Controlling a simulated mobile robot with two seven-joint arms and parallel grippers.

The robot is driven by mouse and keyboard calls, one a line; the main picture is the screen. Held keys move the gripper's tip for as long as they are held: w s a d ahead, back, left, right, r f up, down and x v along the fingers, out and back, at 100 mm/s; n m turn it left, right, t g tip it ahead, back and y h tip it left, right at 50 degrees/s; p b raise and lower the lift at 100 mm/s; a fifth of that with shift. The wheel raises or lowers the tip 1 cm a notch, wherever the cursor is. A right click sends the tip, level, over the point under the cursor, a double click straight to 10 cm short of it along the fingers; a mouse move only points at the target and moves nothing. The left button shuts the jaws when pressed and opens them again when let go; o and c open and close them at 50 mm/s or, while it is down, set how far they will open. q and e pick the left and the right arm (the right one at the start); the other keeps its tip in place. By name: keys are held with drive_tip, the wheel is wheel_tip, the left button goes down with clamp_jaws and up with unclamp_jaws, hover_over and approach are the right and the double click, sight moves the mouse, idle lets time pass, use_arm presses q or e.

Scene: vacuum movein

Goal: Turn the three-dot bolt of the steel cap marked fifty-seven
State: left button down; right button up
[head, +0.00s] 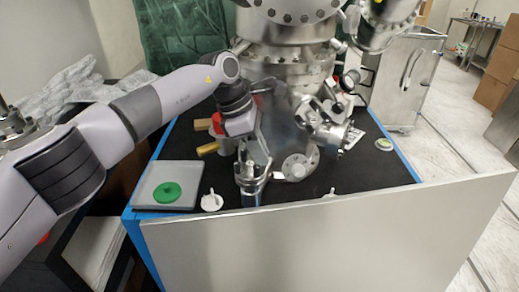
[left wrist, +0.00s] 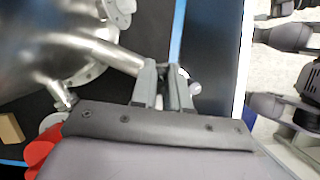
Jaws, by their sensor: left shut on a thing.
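My left gripper (head: 252,172) reaches down over the black table top to a small shiny steel port (head: 250,190) near the front edge. I cannot read the mark fifty-seven or make out the three dots in either view. A round steel flange with bolts (head: 299,166) faces forward just right of the gripper. My right gripper is not in view.
The large steel chamber (head: 290,65) stands behind. A grey tray (head: 150,190) with a green disc (head: 167,193) lies at left. A white piece (head: 211,201) sits beside it. A pale panel (head: 330,240) borders the front. Wooden-coloured handles (head: 207,149) lie behind the gripper.

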use_arm(q)
drive_tip(key=shift+r, duration=0.1)
drive_tip(key=c, duration=1.4)
unclamp_jaws()
drive_tip(key=v, duration=0.7)
